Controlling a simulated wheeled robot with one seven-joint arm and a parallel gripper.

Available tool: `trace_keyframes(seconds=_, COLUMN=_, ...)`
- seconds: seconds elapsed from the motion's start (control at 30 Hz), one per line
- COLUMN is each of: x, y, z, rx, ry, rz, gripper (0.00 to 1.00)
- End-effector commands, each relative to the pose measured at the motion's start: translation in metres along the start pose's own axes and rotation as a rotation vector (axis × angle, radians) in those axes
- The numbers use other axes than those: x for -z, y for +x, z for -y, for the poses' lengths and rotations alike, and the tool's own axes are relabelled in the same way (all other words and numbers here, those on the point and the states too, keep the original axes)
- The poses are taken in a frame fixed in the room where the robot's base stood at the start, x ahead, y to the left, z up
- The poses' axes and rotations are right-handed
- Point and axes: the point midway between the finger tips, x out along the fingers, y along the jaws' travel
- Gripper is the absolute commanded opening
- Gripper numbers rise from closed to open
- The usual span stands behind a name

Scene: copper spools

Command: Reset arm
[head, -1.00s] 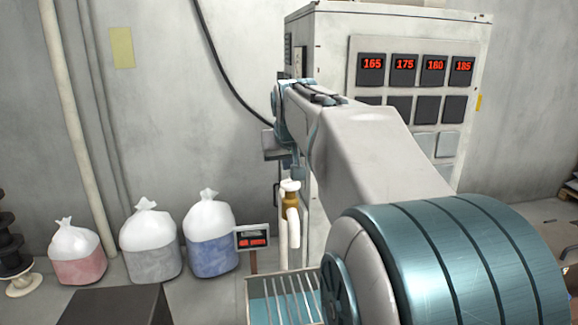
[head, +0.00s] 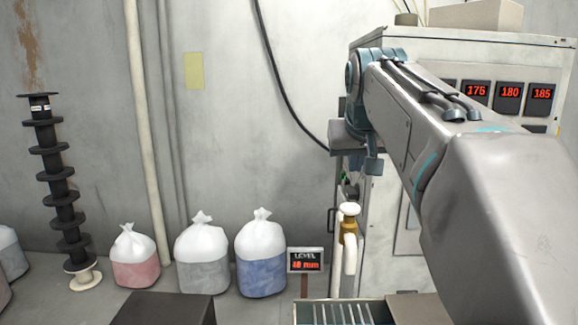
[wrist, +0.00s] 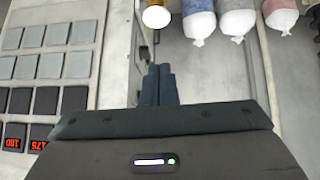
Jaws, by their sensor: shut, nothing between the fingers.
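My arm reaches up and forward across the right half of the head view, in front of a control cabinet. My gripper (head: 372,165) hangs at the far end of the arm, left of the cabinet front. In the wrist view the two dark fingers of my gripper (wrist: 158,84) lie side by side, pressed together and empty. The picture in the wrist view is upside down, with the bags at the top.
The cabinet (head: 555,75) with red number displays stands at right, close to my arm. Bags of pellets (head: 262,265) stand along the wall. A stack of black spools (head: 60,190) is at left. A level display (head: 305,261) and a grated tank (head: 345,312) are below.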

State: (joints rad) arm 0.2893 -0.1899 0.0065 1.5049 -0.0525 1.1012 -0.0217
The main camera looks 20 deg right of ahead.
Motion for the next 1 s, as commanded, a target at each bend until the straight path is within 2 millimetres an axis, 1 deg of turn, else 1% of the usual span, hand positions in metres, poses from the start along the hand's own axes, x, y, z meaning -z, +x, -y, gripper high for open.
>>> trace_keyframes(seconds=0.07, x=0.0, y=0.0, z=0.0, rx=0.0, ry=0.0, rz=0.0, gripper=0.0)
trace_keyframes(seconds=0.13, x=-0.006, y=0.002, z=0.004, rx=0.006, ry=-0.005, rz=0.008, gripper=0.0)
trace_keyframes(seconds=0.17, x=-0.011, y=0.004, z=0.006, rx=0.011, ry=-0.009, rz=0.015, gripper=0.0)
trace_keyframes(seconds=0.27, x=-0.039, y=0.013, z=0.02, rx=0.034, ry=-0.029, rz=0.052, gripper=0.0)
trace_keyframes(seconds=0.37, x=-0.08, y=0.025, z=0.038, rx=0.066, ry=-0.058, rz=0.104, gripper=0.0)
trace_keyframes(seconds=0.4, x=-0.099, y=0.03, z=0.045, rx=0.079, ry=-0.071, rz=0.126, gripper=0.0)
trace_keyframes(seconds=0.47, x=-0.128, y=0.038, z=0.055, rx=0.097, ry=-0.09, rz=0.159, gripper=0.0)
trace_keyframes(seconds=0.5, x=-0.148, y=0.042, z=0.061, rx=0.109, ry=-0.102, rz=0.182, gripper=0.0)
trace_keyframes(seconds=0.57, x=-0.179, y=0.049, z=0.07, rx=0.126, ry=-0.12, rz=0.214, gripper=0.0)
trace_keyframes(seconds=0.6, x=-0.2, y=0.053, z=0.074, rx=0.138, ry=-0.133, rz=0.237, gripper=0.0)
trace_keyframes(seconds=0.67, x=-0.23, y=0.058, z=0.081, rx=0.153, ry=-0.151, rz=0.268, gripper=0.0)
trace_keyframes(seconds=0.7, x=-0.25, y=0.062, z=0.084, rx=0.162, ry=-0.163, rz=0.29, gripper=0.0)
trace_keyframes(seconds=0.8, x=-0.293, y=0.068, z=0.089, rx=0.179, ry=-0.188, rz=0.333, gripper=0.0)
trace_keyframes(seconds=0.9, x=-0.324, y=0.072, z=0.092, rx=0.19, ry=-0.205, rz=0.364, gripper=0.0)
trace_keyframes(seconds=1.0, x=-0.342, y=0.075, z=0.093, rx=0.196, ry=-0.215, rz=0.381, gripper=0.0)
